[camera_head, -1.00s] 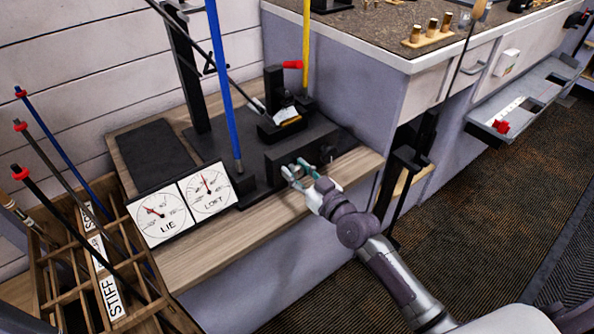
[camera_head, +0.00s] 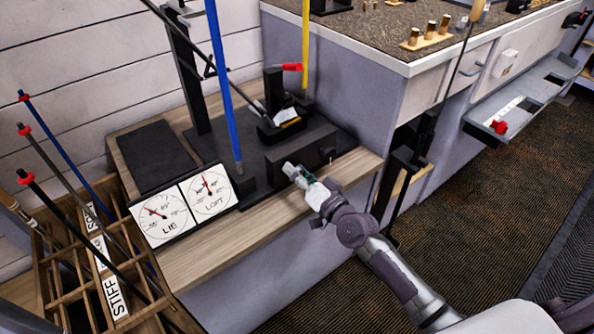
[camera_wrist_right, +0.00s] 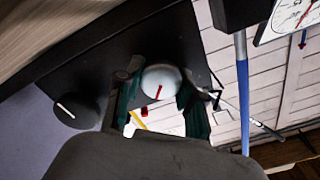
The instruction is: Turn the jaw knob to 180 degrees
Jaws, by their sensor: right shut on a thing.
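The black machine block (camera_head: 283,160) on the wooden bench has two knobs on its front. One is a pale grey round knob with a red line (camera_wrist_right: 160,78). The other is a black knob with a white line (camera_head: 327,154), which also shows at the left in the right wrist view (camera_wrist_right: 76,110). My right gripper (camera_head: 293,170) is at the block's front, left of the black knob. In the wrist view its fingers (camera_wrist_right: 154,92) close on either side of the grey knob, which the hand hides in the head view. I cannot tell which knob is the jaw knob. My left gripper is not in view.
LIE (camera_head: 160,217) and LOFT (camera_head: 210,191) dials stand left of the block. A wooden rack of shafts (camera_head: 75,270) is at lower left. A blue rod (camera_head: 222,85) and a red-handled clamp (camera_head: 283,68) stand behind. The bench front (camera_head: 230,247) is clear.

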